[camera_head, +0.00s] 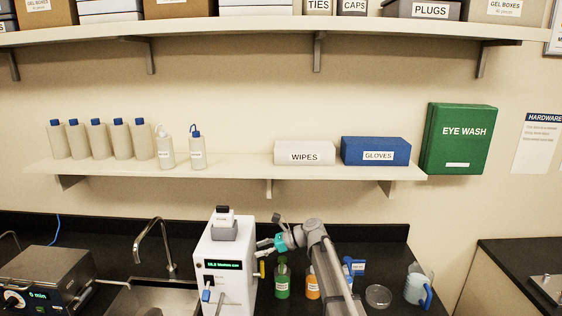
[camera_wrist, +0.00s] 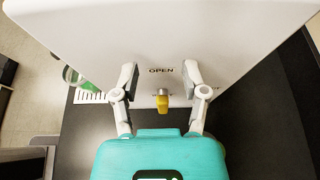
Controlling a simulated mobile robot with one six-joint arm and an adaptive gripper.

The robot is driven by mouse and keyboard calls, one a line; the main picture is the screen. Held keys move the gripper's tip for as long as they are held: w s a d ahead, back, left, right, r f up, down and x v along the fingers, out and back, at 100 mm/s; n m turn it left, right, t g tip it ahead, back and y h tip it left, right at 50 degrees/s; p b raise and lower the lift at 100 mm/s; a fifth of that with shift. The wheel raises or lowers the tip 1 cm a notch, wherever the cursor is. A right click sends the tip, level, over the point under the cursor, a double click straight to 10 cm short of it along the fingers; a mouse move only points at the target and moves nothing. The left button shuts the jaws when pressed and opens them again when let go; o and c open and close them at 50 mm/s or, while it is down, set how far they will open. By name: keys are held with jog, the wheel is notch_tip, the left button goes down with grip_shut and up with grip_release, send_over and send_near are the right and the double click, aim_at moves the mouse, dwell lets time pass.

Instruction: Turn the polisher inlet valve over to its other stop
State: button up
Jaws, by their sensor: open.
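The polisher is the white box (camera_head: 212,256) with a lit green display, on the bench in the head view. Lettering beside the lever is too small to read. My gripper (camera_wrist: 160,76) is open, with one finger on each side of the label and lever. In the head view my gripper (camera_head: 264,246) is at the polisher's right side.
A green bottle (camera_head: 282,285) and an orange bottle (camera_head: 312,288) stand right of the polisher, near my arm. A glass dish (camera_head: 378,295) and a blue-handled jug (camera_head: 417,288) are farther right. A sink with a tap (camera_head: 160,245) lies left. A shelf (camera_head: 230,174) runs above.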

aim_at(251, 244)
jog(key=shift+r+p, duration=0.85)
jog(key=shift+r, duration=0.35)
jog(key=shift+r+p, duration=0.35)
